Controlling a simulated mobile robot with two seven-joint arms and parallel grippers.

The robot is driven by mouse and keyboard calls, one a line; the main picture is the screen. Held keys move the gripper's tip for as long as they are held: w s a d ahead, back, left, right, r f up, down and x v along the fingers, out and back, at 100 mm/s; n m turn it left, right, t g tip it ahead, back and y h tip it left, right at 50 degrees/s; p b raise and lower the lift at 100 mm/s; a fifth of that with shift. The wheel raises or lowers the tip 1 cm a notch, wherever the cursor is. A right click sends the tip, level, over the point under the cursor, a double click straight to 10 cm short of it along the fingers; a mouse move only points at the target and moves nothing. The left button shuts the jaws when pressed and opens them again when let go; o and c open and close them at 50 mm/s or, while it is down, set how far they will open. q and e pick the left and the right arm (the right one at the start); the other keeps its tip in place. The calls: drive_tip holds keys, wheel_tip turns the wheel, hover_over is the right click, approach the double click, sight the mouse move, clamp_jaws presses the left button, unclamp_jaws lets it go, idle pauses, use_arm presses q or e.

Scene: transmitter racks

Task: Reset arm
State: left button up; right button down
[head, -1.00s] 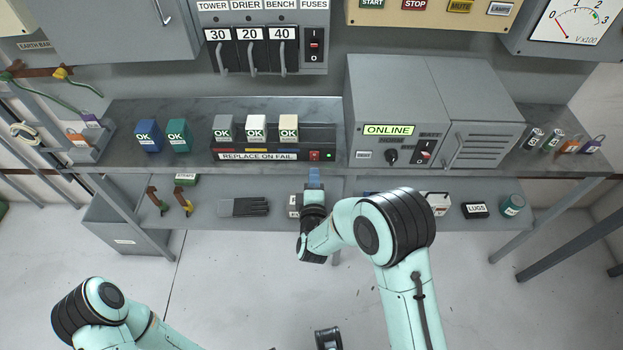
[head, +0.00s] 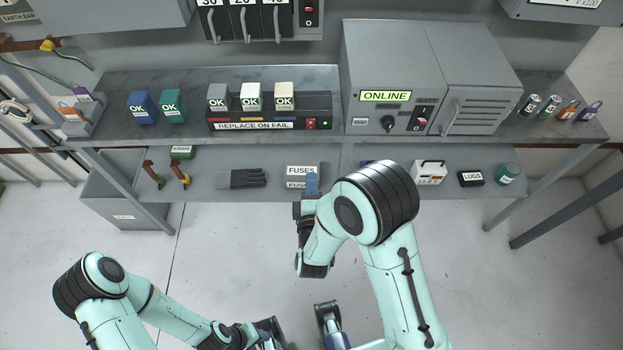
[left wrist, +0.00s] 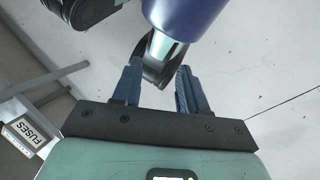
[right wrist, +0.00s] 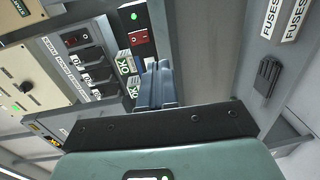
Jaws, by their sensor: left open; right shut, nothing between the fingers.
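My left arm comes in from the lower left in the head view. Its gripper (head: 268,338) is low over the floor near the bottom edge. In the left wrist view the left gripper (left wrist: 155,82) has its two blue fingers apart, with nothing held; a part of my own body lies beyond them. My right arm reaches up the middle of the head view. Its gripper (head: 312,184) is in front of the lower shelf, overlapping the FUSES box (head: 302,170) in the picture. In the right wrist view the right gripper (right wrist: 155,88) has its fingers together and empty.
The grey bench (head: 105,100) carries blue and green OK blocks, a rack (head: 270,118) with three OK blocks and an ONLINE cabinet (head: 385,75). The lower shelf (head: 400,192) holds gloves (head: 242,178), a LUGS box (head: 471,179) and a teal jar (head: 508,174). The floor in front is clear.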

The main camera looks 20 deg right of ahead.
drive_tip(key=s+d+f+m+g+y+p, duration=0.1)
drive_tip(key=s+f+m+g+y+p, duration=0.15)
drive_tip(key=s+f+m+g, duration=0.4)
drive_tip(key=s+d+f+m+g+y+p, duration=0.2)
drive_tip(key=s+f+m+g+p, duration=0.15)
drive_tip(key=f, duration=0.65)
drive_tip(key=s+a+f+m+g+y+p, duration=0.1)
drive_tip(key=s+m+g+y+p, duration=0.1)
drive_tip(key=s, duration=0.6)
drive_tip(key=s+a+f+m+g+y+p, duration=0.1)
drive_tip(key=s+a+m+g, duration=0.1)
drive_tip(key=s+m+g, duration=0.3)
drive_tip(key=s+m, duration=0.1)
drive_tip(key=s, duration=0.3)
drive_tip(key=shift+s+a+f+m+y+p, duration=0.2)
drive_tip(key=shift+f+m+y+p, duration=0.15)
drive_tip(key=shift+m+p, duration=0.05)
